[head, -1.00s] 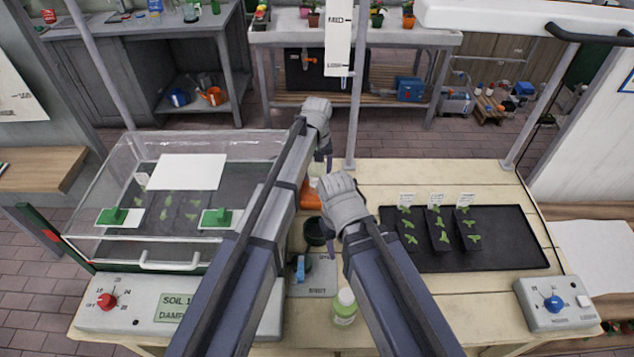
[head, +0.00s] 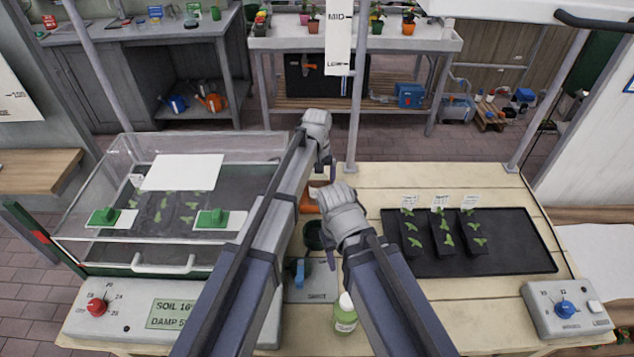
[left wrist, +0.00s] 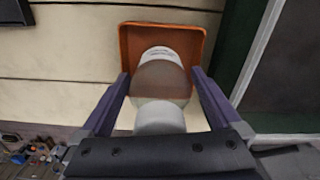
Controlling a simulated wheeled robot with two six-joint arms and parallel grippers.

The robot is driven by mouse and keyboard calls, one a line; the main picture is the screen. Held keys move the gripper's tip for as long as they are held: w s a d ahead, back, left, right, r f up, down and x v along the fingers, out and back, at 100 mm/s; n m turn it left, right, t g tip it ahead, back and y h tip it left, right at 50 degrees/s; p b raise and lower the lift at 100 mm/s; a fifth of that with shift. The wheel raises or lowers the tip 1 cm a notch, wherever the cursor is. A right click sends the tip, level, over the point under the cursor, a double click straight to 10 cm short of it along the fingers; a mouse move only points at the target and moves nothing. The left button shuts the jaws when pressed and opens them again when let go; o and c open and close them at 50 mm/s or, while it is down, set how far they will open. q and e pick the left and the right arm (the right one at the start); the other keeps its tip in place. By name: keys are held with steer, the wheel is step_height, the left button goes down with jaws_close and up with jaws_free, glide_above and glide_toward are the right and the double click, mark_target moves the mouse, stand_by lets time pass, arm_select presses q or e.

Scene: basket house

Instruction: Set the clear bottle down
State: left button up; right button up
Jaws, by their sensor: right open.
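The clear bottle has a white cap and a pale label. In the left wrist view the bottle (left wrist: 160,80) sits between my left fingers, which appear to touch its sides. An orange square tray (left wrist: 128,45) lies directly under it; whether the base touches the tray is hard to tell. In the head view my left gripper (head: 323,170) is above the orange tray (head: 307,204), and the bottle is mostly hidden behind my arm and hand. My right gripper (head: 331,258) is open and empty, nearer the front of the table, beside a dark round pot (head: 313,236).
A clear-lidded propagator (head: 90,200) stands on the left. A black seedling tray (head: 510,240) lies on the right, with a control box (head: 568,308) in front. A green-labelled bottle (head: 345,314) stands at the front. The tabletop (head: 400,177) behind the seedling tray is clear.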

arm_select(q)
steer(key=shift+r, duration=0.15)
arm_select(e)
steer(key=shift+r, duration=0.1)
arm_select(q)
step_height(320, 180, up, 12)
steer(key=p, duration=1.2)
arm_select(e)
step_height(320, 180, up, 12)
